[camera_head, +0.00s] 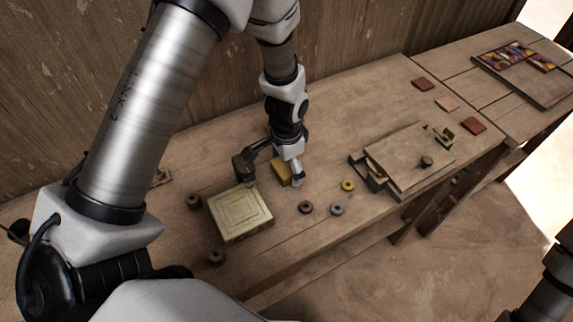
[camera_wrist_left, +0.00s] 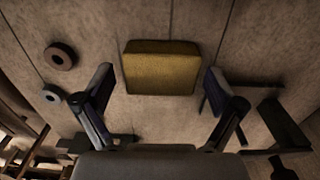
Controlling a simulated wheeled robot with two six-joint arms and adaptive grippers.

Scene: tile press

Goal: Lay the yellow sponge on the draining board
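The yellow sponge (camera_head: 283,173) is a small block on the wooden bench, left of the bench's middle. My left gripper (camera_head: 272,178) is down around it, one finger on each side. In the left wrist view the sponge (camera_wrist_left: 160,68) lies between the spread fingertips (camera_wrist_left: 160,80), with a narrow gap showing at each side. No grip on it shows. Which thing is the draining board is not certain: a pale block with square grooves on top (camera_head: 240,212) stands just in front of the sponge, and a flat wooden board (camera_head: 408,160) lies farther right. My right gripper is out of view.
Several small round pieces lie around, including a yellow ring (camera_head: 348,185) and a grey ring (camera_head: 337,209). Reddish tiles (camera_head: 422,84) lie at the back right. A tray of coloured tiles (camera_head: 480,61) is at the far right. The bench behind the sponge is mostly clear.

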